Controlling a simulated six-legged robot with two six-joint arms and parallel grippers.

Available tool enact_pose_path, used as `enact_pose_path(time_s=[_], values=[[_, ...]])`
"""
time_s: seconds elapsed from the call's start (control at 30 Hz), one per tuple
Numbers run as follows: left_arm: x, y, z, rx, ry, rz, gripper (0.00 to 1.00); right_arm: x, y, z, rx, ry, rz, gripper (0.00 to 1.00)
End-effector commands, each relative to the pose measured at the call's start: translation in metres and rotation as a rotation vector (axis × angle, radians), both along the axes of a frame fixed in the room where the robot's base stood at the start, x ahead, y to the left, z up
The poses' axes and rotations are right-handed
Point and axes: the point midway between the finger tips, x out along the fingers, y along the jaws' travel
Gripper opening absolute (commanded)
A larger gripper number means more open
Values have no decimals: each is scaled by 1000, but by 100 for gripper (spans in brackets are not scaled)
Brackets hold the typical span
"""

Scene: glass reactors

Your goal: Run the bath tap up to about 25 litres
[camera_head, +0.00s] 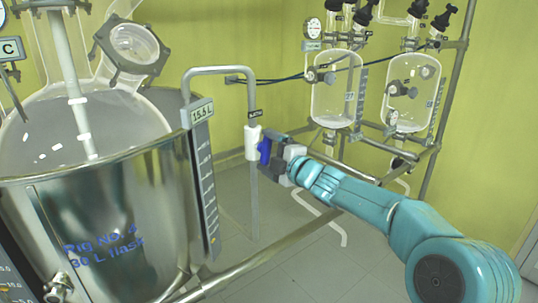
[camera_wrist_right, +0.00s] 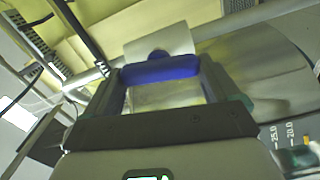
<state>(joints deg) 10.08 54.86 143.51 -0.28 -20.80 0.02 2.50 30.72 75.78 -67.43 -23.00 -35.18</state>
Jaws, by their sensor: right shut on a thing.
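The bath tap is a white valve body (camera_head: 252,143) on a grey pipe, with a blue handle (camera_head: 264,151) on its right side. My right gripper (camera_head: 275,153) is shut on the blue handle, which also shows between the fingers in the right wrist view (camera_wrist_right: 160,70). The pipe (camera_head: 215,70) bends over to the rim of the steel bath (camera_head: 130,215). The water level inside the bath is hard to make out. My left gripper is not in view.
A round glass flask (camera_head: 85,125) sits in the bath. A metal rail (camera_head: 290,240) runs across the front, below my right arm. A frame with two glass vessels (camera_head: 337,100) stands at the back right. Dark cables (camera_head: 285,79) run behind the tap.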

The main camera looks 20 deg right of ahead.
Motion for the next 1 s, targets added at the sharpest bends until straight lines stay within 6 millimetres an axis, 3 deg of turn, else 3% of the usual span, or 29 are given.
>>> enact_pose_path(time_s=[0.47,0.5,0.53,0.83,1.0], values=[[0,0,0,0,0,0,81,0,1,4,-11,-12,2,59],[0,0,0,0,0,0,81,0,1,4,-11,-12,2,96],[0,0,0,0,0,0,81,0,1,4,-11,-12,2,100],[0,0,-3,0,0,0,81,-5,-2,1,-11,-8,0,100],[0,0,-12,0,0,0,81,-32,-12,0,-11,-8,-2,100]])
